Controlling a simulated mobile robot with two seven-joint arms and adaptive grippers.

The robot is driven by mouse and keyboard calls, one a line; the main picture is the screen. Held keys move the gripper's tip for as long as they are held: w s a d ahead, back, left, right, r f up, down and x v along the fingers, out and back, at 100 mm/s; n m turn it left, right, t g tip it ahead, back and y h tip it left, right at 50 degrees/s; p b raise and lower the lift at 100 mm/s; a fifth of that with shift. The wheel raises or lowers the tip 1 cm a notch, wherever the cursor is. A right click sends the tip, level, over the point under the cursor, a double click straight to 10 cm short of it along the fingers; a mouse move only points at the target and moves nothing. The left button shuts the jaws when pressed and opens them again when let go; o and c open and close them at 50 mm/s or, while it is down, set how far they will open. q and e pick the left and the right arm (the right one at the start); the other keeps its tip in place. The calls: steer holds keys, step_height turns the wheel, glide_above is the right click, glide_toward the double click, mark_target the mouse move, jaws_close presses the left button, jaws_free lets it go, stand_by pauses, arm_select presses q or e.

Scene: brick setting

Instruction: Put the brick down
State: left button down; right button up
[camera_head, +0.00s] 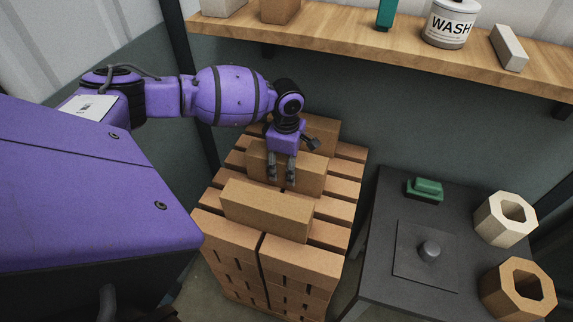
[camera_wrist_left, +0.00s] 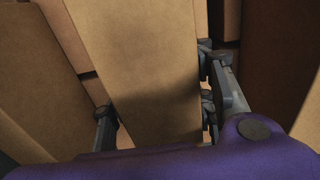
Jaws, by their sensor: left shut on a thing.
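My left gripper (camera_head: 281,174) reaches down over the brick stack and is shut on a tan brick (camera_head: 309,175). In the left wrist view this brick (camera_wrist_left: 140,70) lies between the two dark fingers of the gripper (camera_wrist_left: 160,118). The held brick is behind another tan brick (camera_head: 266,209) that lies on top of the stack nearer to me. Whether the held brick touches the stack is hidden. The stack (camera_head: 299,258) is made of tan bricks laid with gaps between them. My right gripper is not in view.
Another brick (camera_head: 322,131) lies at the back of the stack. A dark table (camera_head: 385,245) to the right holds a green object (camera_head: 425,189) and two hollow octagonal blocks (camera_head: 505,219). A wooden shelf (camera_head: 400,50) above carries a WASH tub (camera_head: 450,22) and several blocks.

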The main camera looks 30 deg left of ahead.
arm_select(q)
steer(key=shift+w, duration=0.15)
steer(key=c, duration=0.8)
jaws_free()
step_height(320, 180, up, 8)
steer(key=shift+f, duration=0.2)
